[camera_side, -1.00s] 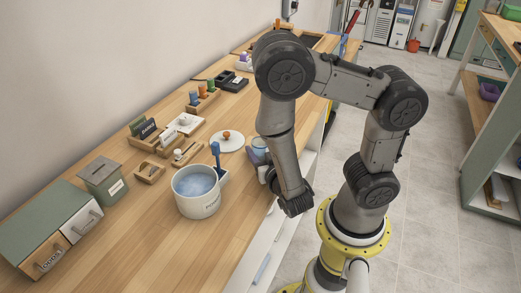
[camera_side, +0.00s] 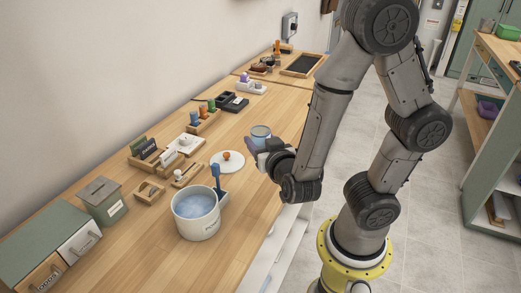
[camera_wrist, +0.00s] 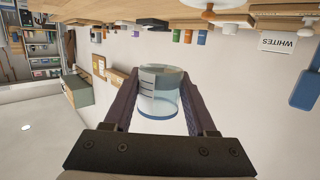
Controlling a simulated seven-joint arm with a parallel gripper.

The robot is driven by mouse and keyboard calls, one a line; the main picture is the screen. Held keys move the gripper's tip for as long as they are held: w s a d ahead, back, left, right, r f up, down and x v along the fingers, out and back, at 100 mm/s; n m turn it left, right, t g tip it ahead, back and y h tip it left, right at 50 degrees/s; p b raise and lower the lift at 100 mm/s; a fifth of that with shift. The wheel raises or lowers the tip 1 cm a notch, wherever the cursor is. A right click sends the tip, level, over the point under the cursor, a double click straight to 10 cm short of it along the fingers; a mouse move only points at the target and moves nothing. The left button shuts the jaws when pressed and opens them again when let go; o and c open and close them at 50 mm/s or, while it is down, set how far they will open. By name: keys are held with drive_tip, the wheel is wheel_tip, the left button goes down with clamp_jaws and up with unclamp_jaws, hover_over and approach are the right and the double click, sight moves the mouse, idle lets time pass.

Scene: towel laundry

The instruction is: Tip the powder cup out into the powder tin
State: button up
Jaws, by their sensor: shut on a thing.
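My gripper (camera_side: 262,144) is shut on the powder cup (camera_side: 261,132), holding it over the bench's front side. In the wrist view, the see-through cup (camera_wrist: 160,92) sits between both fingers of my gripper (camera_wrist: 159,95), with dark marks on its wall and a blue band at one end. The bench shows at the top of that view. How much powder the cup holds is not clear. The powder tin (camera_side: 197,226) is a white, round, open tin of pale blue powder, standing to the left of and nearer the camera than the cup, with a gap between them.
A blue-handled tool (camera_side: 216,176) stands upright at the tin's back right. A white lid with an orange knob (camera_side: 227,156) lies behind the tin. A green box (camera_side: 103,203), drawers (camera_side: 47,250) and small wooden holders line the wall side. Bench right of the tin is clear.

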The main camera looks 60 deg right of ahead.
wheel_tip(320, 180, up, 5)
drive_tip(key=shift+f, duration=0.15)
drive_tip(key=shift+w+a+r, duration=0.15)
drive_tip(key=shift+a+r, duration=0.05)
drive_tip(key=shift+r, duration=0.1)
drive_tip(key=w+a+n+t+y, duration=0.25)
drive_tip(key=a+n+y, duration=0.3)
drive_tip(key=a, duration=0.35)
drive_tip(key=w+a+n+t+y, duration=0.2)
drive_tip(key=w+a+n+y, duration=0.15)
drive_tip(key=a+y, duration=0.4)
wheel_tip(320, 180, down, 6)
drive_tip(key=a+n, duration=0.1)
wheel_tip(320, 180, up, 6)
drive_tip(key=n+t+h, duration=0.3)
drive_tip(key=n, duration=1.9)
wheel_tip(320, 180, down, 6)
drive_tip(key=m+g+y, duration=0.2)
drive_tip(key=m+g, duration=0.1)
drive_tip(key=m, duration=1.9)
drive_tip(key=shift+s+y, duration=0.2)
drive_tip(key=shift+y, duration=0.1)
